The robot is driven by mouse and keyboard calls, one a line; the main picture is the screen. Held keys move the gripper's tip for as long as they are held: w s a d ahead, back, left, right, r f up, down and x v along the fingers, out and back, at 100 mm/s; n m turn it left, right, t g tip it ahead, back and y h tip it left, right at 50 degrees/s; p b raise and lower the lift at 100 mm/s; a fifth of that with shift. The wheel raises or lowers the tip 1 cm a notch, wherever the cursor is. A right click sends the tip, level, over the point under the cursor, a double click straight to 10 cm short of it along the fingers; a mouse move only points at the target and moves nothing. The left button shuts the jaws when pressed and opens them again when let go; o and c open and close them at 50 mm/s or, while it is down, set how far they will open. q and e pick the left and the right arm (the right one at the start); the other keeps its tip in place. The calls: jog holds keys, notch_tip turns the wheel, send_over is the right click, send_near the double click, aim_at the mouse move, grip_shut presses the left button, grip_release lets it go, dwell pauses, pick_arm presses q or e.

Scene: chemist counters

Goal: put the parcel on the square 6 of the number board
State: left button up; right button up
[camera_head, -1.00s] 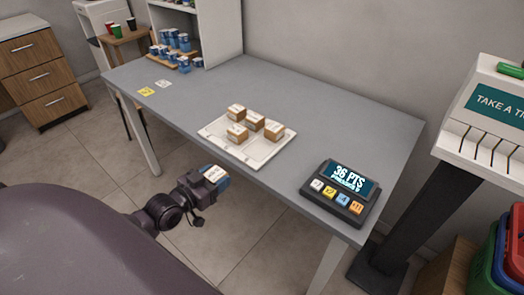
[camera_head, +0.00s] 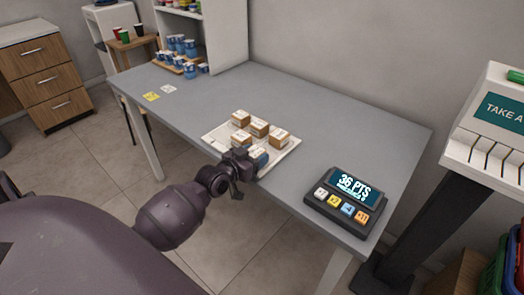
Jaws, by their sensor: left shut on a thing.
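The number board is a flat white board (camera_head: 285,156) near the front edge of the grey table. Several brown boxes with white tops (camera_head: 258,127) stand on its back and middle part. My right gripper is not in view.
A dark points device (camera_head: 343,202) with coloured buttons stands to the right of the board. The table behind the board is clear.

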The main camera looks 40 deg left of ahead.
aim_at(262, 150)
pick_arm(q)
jog(key=w, duration=0.3)
jog(key=shift+w+d+f, duration=0.1)
jog(key=shift+w+d, duration=0.05)
jog(key=shift+f, duration=0.2)
jog(key=o, duration=0.9)
jog(key=shift+o, duration=0.2)
